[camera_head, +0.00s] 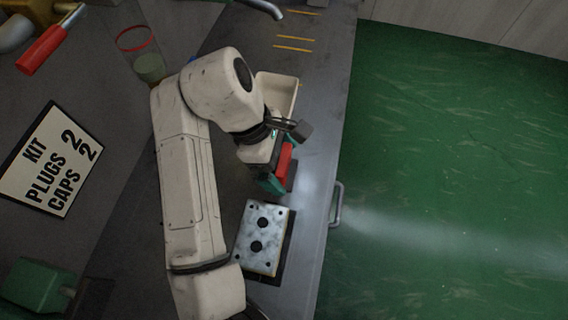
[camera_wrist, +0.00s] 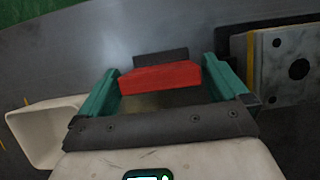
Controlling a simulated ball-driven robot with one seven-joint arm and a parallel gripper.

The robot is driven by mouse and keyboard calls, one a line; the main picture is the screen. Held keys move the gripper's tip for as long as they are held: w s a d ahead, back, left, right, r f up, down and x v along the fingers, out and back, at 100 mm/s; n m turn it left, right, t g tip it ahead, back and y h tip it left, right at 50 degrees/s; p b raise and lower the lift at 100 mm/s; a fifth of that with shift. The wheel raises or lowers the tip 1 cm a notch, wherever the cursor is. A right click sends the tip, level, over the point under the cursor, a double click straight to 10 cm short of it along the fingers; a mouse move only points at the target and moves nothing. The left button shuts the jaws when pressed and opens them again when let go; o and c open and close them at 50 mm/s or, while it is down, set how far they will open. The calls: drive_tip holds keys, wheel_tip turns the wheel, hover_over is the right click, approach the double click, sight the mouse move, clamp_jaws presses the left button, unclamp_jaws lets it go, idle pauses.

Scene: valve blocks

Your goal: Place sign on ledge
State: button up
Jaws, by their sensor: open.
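A white sign (camera_head: 52,160) with a black border, reading KIT, PLUGS 2, CAPS 2, lies on the dark grey surface at the left of the head view. My gripper (camera_head: 282,164) is well to the right of it, low over the bench. Its teal fingers are apart in the wrist view (camera_wrist: 162,68). A red block (camera_wrist: 160,77) shows between them, with a dark grey piece (camera_wrist: 160,56) just beyond. I cannot tell whether the fingers touch the red block. No ledge is clearly identifiable.
A metal block with round holes (camera_head: 263,238) stands near my gripper, on a dark base. A cream bin (camera_head: 277,92) is behind the wrist. A red-handled valve (camera_head: 42,50), a clear red-rimmed container (camera_head: 137,39) and a green block (camera_head: 36,285) are at left. Green floor (camera_head: 455,150) lies right.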

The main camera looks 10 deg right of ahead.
drive_tip(key=shift+x, duration=0.75)
drive_tip(key=shift+c, duration=0.3)
drive_tip(key=c, duration=1)
drive_tip(key=shift+o, duration=0.2)
drive_tip(key=shift+r, duration=0.55)
wheel_tip(320, 180, up, 2)
drive_tip(key=shift+a+r+p, duration=0.1)
drive_tip(key=shift+r+p, duration=0.05)
drive_tip(key=shift+p, duration=0.15)
drive_tip(key=s+d+r, duration=0.2)
drive_tip(key=s+r, duration=0.7)
drive_tip(key=s, duration=0.5)
drive_tip(key=shift+d+r+p, duration=0.25)
drive_tip(key=shift+r+p, duration=0.05)
drive_tip(key=shift+r, duration=0.05)
